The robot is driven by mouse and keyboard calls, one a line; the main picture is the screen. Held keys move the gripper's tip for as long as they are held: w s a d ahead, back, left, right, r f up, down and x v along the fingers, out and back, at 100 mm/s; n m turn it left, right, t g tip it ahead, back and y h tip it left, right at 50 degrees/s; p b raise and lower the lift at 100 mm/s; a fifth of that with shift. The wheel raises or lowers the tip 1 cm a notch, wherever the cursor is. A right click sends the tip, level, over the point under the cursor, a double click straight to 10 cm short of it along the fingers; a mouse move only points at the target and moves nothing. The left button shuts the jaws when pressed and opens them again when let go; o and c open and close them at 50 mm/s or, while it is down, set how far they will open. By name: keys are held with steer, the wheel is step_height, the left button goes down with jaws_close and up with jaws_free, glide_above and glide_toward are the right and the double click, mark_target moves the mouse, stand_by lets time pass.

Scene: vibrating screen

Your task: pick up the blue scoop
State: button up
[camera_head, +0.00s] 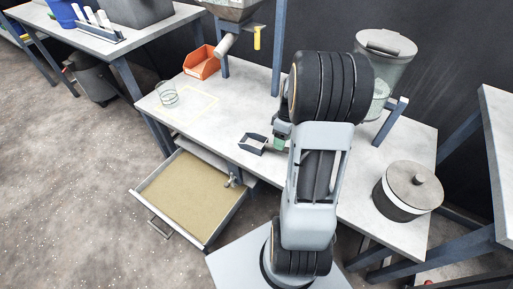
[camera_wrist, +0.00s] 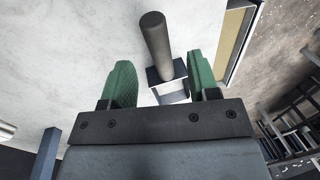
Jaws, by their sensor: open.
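The blue scoop (camera_head: 252,146) lies on the workbench left of my arm, its open tray end showing in the head view. My arm hides the rest of it there. In the wrist view its dark round handle (camera_wrist: 155,38) points up the picture, and its tray (camera_wrist: 170,93) shows in the gap between the fingers. My gripper (camera_wrist: 160,60) is open, with one green finger on each side of the scoop. I see no finger touching it; the height between them is hard to judge. In the head view my gripper (camera_head: 281,139) is mostly hidden by my arm.
The workbench (camera_head: 210,135) also carries a glass beaker (camera_head: 167,95), an orange bin (camera_head: 201,63) and a lidded pot (camera_head: 408,190). A lidded clear container (camera_head: 385,57) stands behind my arm. An open drawer (camera_head: 190,195) juts out in front.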

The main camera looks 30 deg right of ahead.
steer(key=shift+s+a+f+b, duration=0.15)
steer(key=shift+f+b, duration=0.3)
steer(key=shift+f, duration=0.6)
steer(key=shift+a+f+b, duration=0.2)
steer(key=shift+f+b, duration=0.25)
steer(key=shift+f, duration=0.6)
steer(key=shift+s+a+f+b, duration=0.15)
steer(key=shift+f+b, duration=0.3)
steer(key=shift+f, duration=0.6)
steer(key=c, duration=1)
steer(key=shift+r, duration=0.15)
steer(key=shift+w+r+p, duration=0.1)
steer(key=shift+r+p, duration=0.2)
steer(key=shift+r, duration=0.2)
step_height(320, 180, up, 2)
steer(key=shift+r+p, duration=0.2)
steer(key=shift+p, duration=0.3)
steer(key=s+a+r+p, duration=0.4)
steer(key=s+a+r, duration=0.4)
steer(key=s, duration=0.3)
steer(key=shift+s+a+r+p, duration=0.2)
steer(key=shift+r+p, duration=0.2)
steer(key=shift+r, duration=0.35)
